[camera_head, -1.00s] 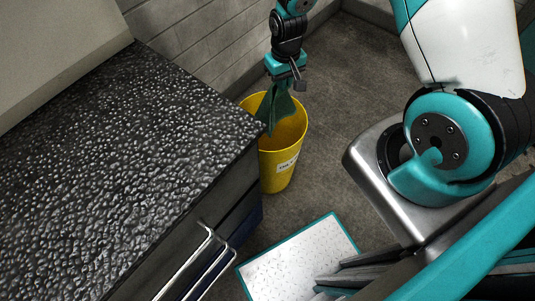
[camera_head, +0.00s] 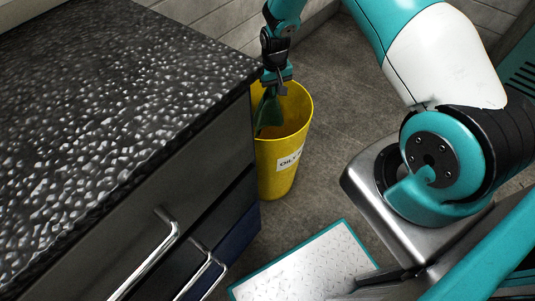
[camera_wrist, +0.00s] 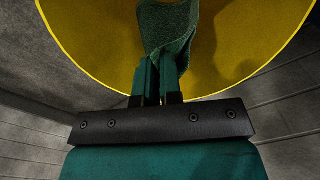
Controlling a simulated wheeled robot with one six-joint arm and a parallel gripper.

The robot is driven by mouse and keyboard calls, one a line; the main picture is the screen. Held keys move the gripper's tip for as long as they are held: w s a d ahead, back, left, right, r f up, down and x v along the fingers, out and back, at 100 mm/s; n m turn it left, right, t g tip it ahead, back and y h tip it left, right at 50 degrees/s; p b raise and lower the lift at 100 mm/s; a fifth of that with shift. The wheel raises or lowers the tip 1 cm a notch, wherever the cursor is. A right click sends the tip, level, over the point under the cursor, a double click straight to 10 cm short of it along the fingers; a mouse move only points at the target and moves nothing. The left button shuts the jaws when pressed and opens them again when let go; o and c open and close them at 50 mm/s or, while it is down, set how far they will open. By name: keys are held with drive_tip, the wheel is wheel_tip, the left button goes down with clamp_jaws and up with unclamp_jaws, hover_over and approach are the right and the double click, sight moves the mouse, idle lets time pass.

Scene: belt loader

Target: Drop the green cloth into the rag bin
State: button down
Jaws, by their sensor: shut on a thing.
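The green cloth (camera_head: 268,110) hangs from my gripper (camera_head: 272,88) in the head view, its lower part inside the mouth of the yellow rag bin (camera_head: 282,165). The bin stands upright on the floor and has a white label with dark lettering, only partly readable. In the wrist view the cloth (camera_wrist: 168,28) is pinched between the fingers of my gripper (camera_wrist: 158,75), with the bin's yellow inside (camera_wrist: 240,40) around and beyond it. My gripper is shut on the cloth at about rim height. The cloth's lowest end is hard to make out.
A cabinet with a dark, pebbled worktop (camera_head: 110,110) stands left of the bin, its corner close to the bin's rim. Metal drawer handles (camera_head: 150,255) stick out from its front. Bare floor (camera_head: 345,130) lies right of the bin, and a brick wall is behind.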

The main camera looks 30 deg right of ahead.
wheel_tip(320, 180, down, 6)
drive_tip(key=b, duration=0.4)
drive_tip(key=shift+r, duration=0.2)
unclamp_jaws()
wheel_tip(320, 180, up, 6)
drive_tip(key=p, duration=0.4)
drive_tip(key=shift+f, duration=0.2)
idle(0.5)
drive_tip(key=shift+r, duration=0.1)
wheel_tip(320, 180, up, 17)
drive_tip(key=p, duration=0.1)
drive_tip(key=shift+r, duration=0.15)
idle(0.5)
